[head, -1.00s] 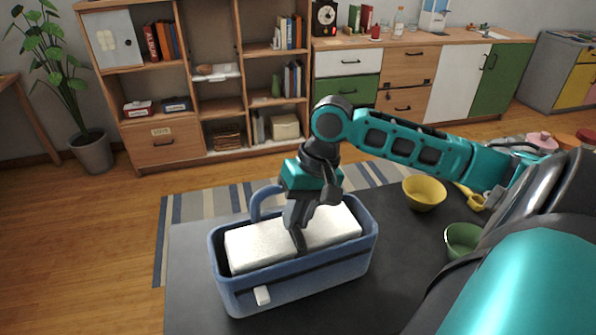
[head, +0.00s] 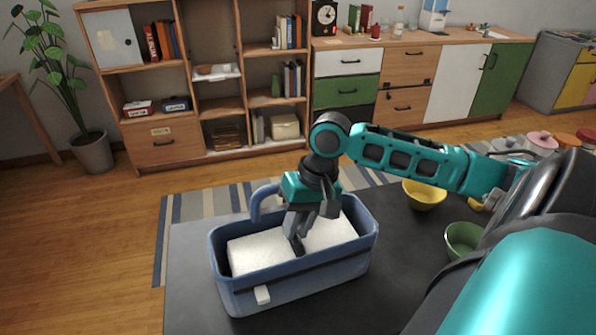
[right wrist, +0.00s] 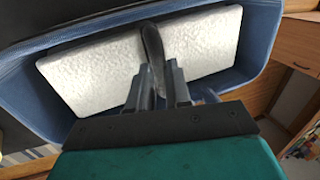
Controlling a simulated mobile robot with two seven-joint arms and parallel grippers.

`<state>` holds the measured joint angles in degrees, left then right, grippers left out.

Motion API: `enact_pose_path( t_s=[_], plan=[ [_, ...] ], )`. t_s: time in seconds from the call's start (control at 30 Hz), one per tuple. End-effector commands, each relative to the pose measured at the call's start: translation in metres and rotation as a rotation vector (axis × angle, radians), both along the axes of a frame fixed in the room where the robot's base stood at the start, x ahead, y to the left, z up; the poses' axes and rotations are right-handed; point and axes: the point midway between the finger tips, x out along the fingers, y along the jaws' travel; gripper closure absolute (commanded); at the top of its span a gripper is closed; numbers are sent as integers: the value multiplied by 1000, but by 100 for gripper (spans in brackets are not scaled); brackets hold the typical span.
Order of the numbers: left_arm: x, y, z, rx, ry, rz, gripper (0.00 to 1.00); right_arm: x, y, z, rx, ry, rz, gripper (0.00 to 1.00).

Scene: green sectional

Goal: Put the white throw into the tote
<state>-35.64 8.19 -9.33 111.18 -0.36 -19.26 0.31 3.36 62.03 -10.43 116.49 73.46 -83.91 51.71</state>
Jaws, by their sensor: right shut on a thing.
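The white throw (head: 259,250) is a folded white block lying inside the blue tote (head: 318,279), between its walls. The tote stands on the dark table and has a handle arching at its back left and a small white tag on its front. My right gripper (head: 297,247) reaches down into the tote from above and is shut on the throw near its middle. In the right wrist view the throw (right wrist: 95,75) spreads to both sides of the fingers (right wrist: 153,60), with the tote wall (right wrist: 262,50) around it. My left gripper is not in view.
A yellow bowl (head: 424,194) and a green bowl (head: 463,240) stand on the dark table (head: 190,290) to the right of the tote, near my right arm. The table is bare left of the tote. Shelves and cabinets stand far behind.

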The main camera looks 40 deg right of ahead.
Motion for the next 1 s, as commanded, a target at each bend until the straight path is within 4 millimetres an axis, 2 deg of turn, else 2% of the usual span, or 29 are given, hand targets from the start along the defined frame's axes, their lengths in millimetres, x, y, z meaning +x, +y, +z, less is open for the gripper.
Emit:
enact_pose_path(
  t_s=[0.4,0.43,0.7,1.0],
  plan=[
    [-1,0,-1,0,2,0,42,0,0,-4,1,-1,0,100],
    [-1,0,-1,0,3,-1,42,0,0,-4,1,-1,0,80],
    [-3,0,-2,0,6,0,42,0,0,-4,0,-1,0,54],
    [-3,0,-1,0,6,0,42,-1,-1,-3,-1,2,-1,52]
  ],
)
